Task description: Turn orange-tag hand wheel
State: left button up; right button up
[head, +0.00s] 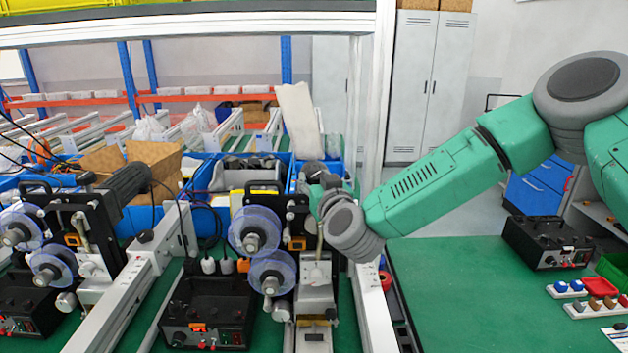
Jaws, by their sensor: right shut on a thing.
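My right gripper (318,186) reaches in from the right to the upper right side of the middle coder (262,187). It is shut on a small part there, which looks to be the hand wheel. The fingers and wrist hide most of that wheel, so its turn angle cannot be told. An orange tag (297,243) sits on the coder just left of my wrist. The coder carries two clear blue-rimmed reels (253,233) on its front. My left gripper is not in view.
A similar coder (85,225) with reels stands at the left. A black control box (207,312) sits below the middle coder. White rails and a frame post (378,100) stand close by my wrist. The green bench (470,300) at right has clear room, with another black box (546,242).

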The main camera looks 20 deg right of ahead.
jog(key=shift+s+f, duration=0.15)
jog(key=shift+f, duration=0.15)
dwell(0.5)
jog(key=o, duration=1.2)
jog(key=shift+r, duration=0.1)
jog(key=shift+o, duration=0.2)
jog(key=shift+r, duration=0.15)
jog(key=shift+s, duration=0.15)
jog(key=s, duration=1.1)
jog(key=shift+s, duration=0.4)
jog(key=shift+d, duration=0.1)
